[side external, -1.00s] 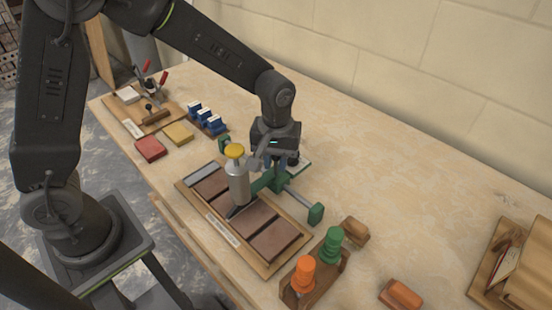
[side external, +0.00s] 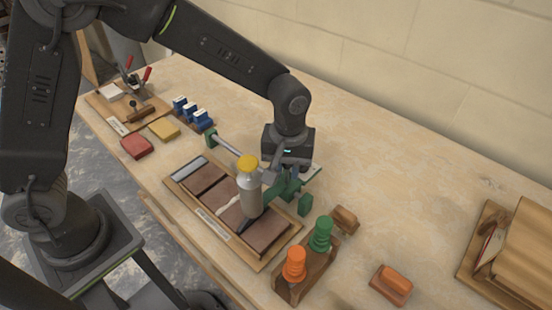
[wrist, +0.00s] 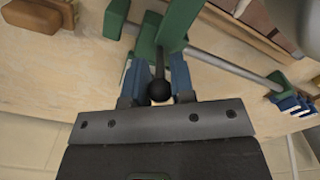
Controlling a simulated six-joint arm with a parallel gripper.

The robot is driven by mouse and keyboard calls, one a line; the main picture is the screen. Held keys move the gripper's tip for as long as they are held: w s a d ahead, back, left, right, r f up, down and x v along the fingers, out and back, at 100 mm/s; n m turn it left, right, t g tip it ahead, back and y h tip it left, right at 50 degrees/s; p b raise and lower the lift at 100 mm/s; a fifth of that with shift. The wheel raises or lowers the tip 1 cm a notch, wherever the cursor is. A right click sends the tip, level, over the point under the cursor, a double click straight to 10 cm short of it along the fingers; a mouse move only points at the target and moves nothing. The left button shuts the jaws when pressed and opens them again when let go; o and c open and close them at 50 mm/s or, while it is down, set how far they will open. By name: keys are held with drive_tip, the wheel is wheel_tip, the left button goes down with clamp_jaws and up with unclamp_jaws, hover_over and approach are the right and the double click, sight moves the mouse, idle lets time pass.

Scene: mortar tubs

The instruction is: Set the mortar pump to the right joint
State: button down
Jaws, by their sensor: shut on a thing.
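The mortar pump (side external: 249,195) is a grey cylinder with a yellow cap and a dark nozzle pointing down, on a green carriage (side external: 285,186) that rides a grey rail. My gripper (wrist: 159,82) is shut on the carriage's handle (wrist: 159,90), a dark stem with a black ball. In the side view my gripper (side external: 279,174) is behind the pump, and its fingertips are mostly hidden. Brown bricks (side external: 265,237) lie in a row on a wooden board. The nozzle is low over the right joint; whether it touches is unclear. Pale mortar (side external: 230,204) shows in the joint left of it.
A green end block (side external: 305,205) is close right of the carriage; another (side external: 211,138) is at the rail's left end. A stand with an orange bottle (side external: 294,265) and a green bottle (side external: 320,234) is at front right. Blue clips (side external: 194,112) are at back left.

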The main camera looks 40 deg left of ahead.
drive_tip(key=c, duration=1)
unclamp_jaws()
drive_tip(key=shift+r, duration=0.1)
wheel_tip(320, 180, up, 14)
drive_tip(key=shift+f, duration=0.15)
drive_tip(key=shift+a, duration=0.1)
drive_tip(key=s+a+r+m+t, duration=0.3)
drive_tip(key=s+a+r, duration=0.2)
drive_tip(key=s+a, duration=0.35)
drive_tip(key=s+a+m+t, duration=0.1)
drive_tip(key=s+a, duration=0.1)
drive_tip(key=s, duration=0.1)
drive_tip(key=s+a+f+m, duration=0.1)
drive_tip(key=s+a, duration=0.1)
drive_tip(key=s, duration=0.1)
drive_tip(key=s+a+f+m+t, duration=0.1)
drive_tip(key=s+a, duration=0.1)
drive_tip(key=s, duration=0.1)
drive_tip(key=shift+s+a+f+m+t, duration=0.2)
drive_tip(key=shift+a+m+t, duration=0.1)
drive_tip(key=shift+a+m, duration=0.1)
